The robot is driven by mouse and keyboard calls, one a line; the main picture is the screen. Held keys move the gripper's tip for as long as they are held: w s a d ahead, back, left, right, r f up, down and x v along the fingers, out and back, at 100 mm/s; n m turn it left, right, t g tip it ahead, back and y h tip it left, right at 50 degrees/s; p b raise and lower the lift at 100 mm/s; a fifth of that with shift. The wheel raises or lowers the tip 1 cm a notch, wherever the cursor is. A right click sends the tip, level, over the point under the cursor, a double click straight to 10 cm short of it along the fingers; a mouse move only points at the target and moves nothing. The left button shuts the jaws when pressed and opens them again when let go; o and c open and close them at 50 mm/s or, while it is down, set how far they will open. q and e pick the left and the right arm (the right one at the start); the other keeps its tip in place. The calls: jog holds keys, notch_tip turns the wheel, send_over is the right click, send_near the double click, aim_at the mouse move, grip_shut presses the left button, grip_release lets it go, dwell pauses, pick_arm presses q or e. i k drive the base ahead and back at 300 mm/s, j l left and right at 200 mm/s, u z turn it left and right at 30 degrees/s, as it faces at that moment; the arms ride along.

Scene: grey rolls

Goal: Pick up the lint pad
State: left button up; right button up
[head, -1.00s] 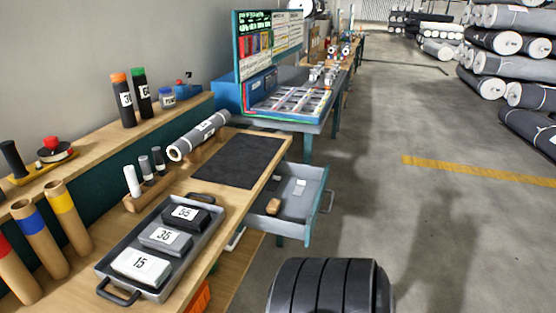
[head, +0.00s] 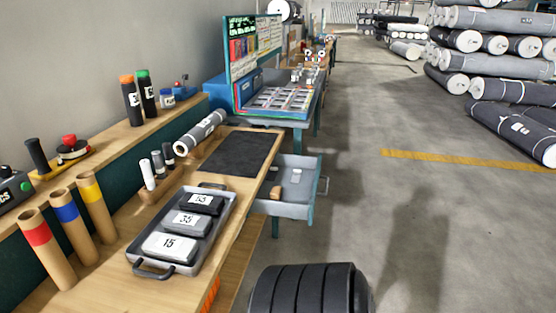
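I cannot tell for sure which thing is the lint pad. An open grey drawer (head: 300,209) under the bench holds a small brown block (head: 275,192) and small pale flat pieces (head: 296,175), too small to make out. On the bench, a grey tray (head: 222,232) with black handles holds three dark or grey blocks with white labels: 15 (head: 170,247), 35 (head: 187,223) and 55 (head: 205,203). Neither of my grippers is in view.
A dark mat (head: 240,153) and a grey roll (head: 200,132) lie behind the tray. Cardboard tubes (head: 95,207) stand at left. A teal workstation (head: 240,65) is beyond. Large rolls (head: 510,130) are stacked at right. The floor between (head: 400,220) is clear.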

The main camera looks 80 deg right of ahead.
aim_at(276, 193)
jog(key=z, duration=2.45)
jog(key=i+l+u, duration=0.1)
jog(key=u, duration=0.3)
jog(key=l+u, duration=0.15)
jog(key=u, duration=0.25)
jog(key=i+l+u, duration=0.1)
jog(key=u, duration=0.3)
jog(key=l+u, duration=0.25)
jog(key=u, duration=0.15)
